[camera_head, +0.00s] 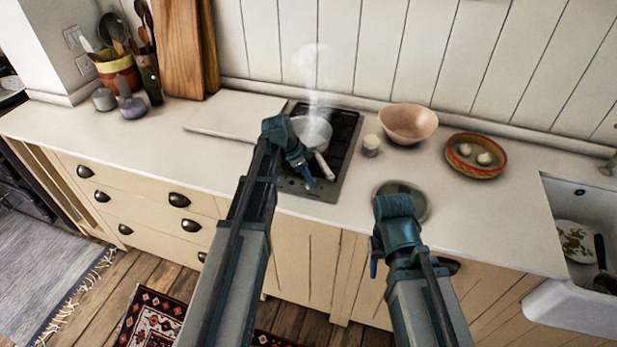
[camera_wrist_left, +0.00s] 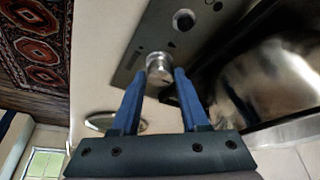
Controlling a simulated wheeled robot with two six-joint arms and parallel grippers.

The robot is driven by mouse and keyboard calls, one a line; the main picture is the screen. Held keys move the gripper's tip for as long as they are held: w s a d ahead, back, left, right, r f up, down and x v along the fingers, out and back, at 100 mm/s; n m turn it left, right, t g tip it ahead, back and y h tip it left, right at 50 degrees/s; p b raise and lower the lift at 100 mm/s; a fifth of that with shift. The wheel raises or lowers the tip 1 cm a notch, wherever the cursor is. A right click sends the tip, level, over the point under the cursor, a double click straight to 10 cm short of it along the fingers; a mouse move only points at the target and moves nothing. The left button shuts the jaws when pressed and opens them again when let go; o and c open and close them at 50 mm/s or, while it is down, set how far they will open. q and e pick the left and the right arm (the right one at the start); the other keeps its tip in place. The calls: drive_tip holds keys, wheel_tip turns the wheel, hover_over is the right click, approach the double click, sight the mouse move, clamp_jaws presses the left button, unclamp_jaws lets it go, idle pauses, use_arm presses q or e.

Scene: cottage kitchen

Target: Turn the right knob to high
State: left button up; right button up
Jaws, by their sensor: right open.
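The stove (camera_head: 347,150) is a dark hob with a grey front panel set in the counter. In the left wrist view the right knob (camera_wrist_left: 160,68), round and silvery, sits between the fingers of my left gripper (camera_wrist_left: 160,76). The fingers are apart with one on each side of it; whether they press on it is unclear. The other knob (camera_wrist_left: 183,20) is farther up the panel. The knob's setting cannot be read. In the head view my left gripper (camera_head: 309,180) is at the panel's front edge. My right gripper (camera_head: 374,262) is open and empty before the counter front.
A steaming pan (camera_head: 312,130) stands on the hob, its handle (camera_head: 325,166) close to my left gripper. A small jar (camera_head: 371,145), a pink bowl (camera_head: 408,122), a round dish (camera_head: 412,191) and a garlic bowl (camera_head: 476,156) stand to the right. A white board (camera_head: 235,115) lies left.

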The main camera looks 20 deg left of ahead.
use_arm(q)
clamp_jaws()
drive_tip(key=n, duration=0.1)
drive_tip(key=n+t, duration=0.1)
drive_tip(key=n, duration=0.2)
drive_tip(key=shift+s+d+y, duration=0.15)
drive_tip(key=shift+s+y, duration=0.1)
drive_tip(key=shift+y, duration=0.15)
drive_tip(key=n+y, duration=0.1)
drive_tip(key=n, duration=0.2)
drive_tip(key=n+t+y, duration=0.1)
drive_tip(key=n, duration=0.2)
drive_tip(key=shift+d, duration=0.2)
drive_tip(key=shift+n, duration=0.3)
drive_tip(key=shift+y, duration=0.3)
drive_tip(key=shift+o, duration=2.4)
unclamp_jaws()
